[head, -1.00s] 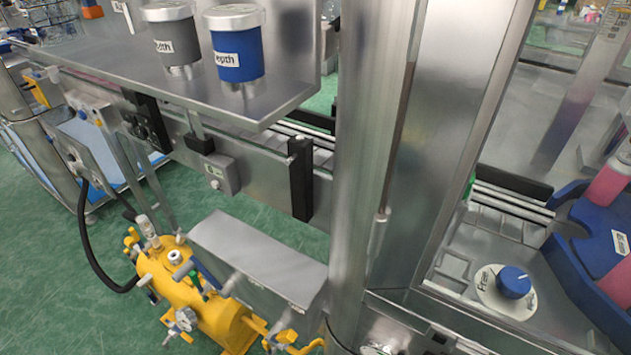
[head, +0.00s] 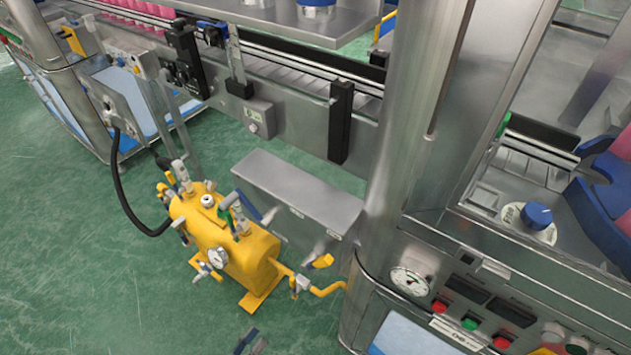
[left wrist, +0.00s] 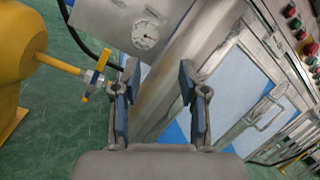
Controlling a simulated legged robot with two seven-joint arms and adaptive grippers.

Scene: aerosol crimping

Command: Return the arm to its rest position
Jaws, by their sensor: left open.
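My left gripper (left wrist: 158,85) is open and empty in the left wrist view, its two blue-padded fingers apart. In the head view only its fingertips (head: 250,342) show, at the bottom edge over the green floor. They are below the yellow tank (head: 228,240) and left of the machine's control panel. The rest of my left arm is hidden. My right gripper is in neither view.
The yellow tank (left wrist: 20,50) with its valve stands close on the left of the wrist view. A steel cabinet with a gauge (head: 408,281) and buttons is at the right. A grey box (head: 300,190) juts out below the conveyor. Green floor (head: 120,290) is free at the lower left.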

